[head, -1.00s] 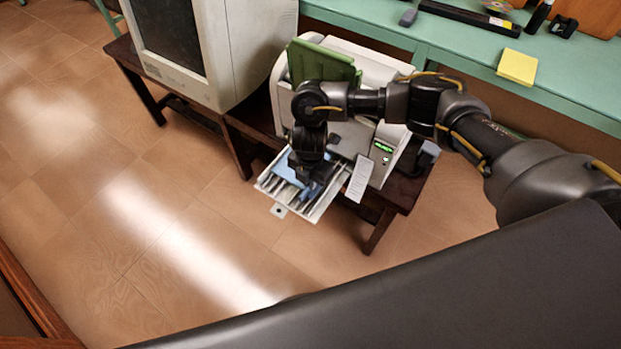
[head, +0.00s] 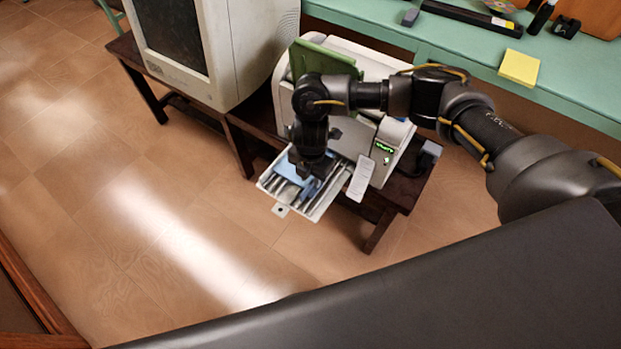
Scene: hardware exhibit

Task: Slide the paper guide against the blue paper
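The blue paper (head: 283,169) lies in the pulled-out tray (head: 268,186) of a white printer (head: 372,80). My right gripper (head: 308,172) points down over the tray, at the paper's right part. Its fingers are dark and small here, so I cannot tell whether they are open or shut, or touching anything. The paper guide cannot be made out clearly; my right gripper and wrist cover the middle of the tray. My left gripper is not in view.
The printer, with a raised green cover (head: 322,58) and a lit green display, stands on a dark wooden table (head: 408,188). A white label-like flap (head: 361,178) hangs beside the tray. An old monitor (head: 222,50) stands to the left. A green bench (head: 450,45) runs behind.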

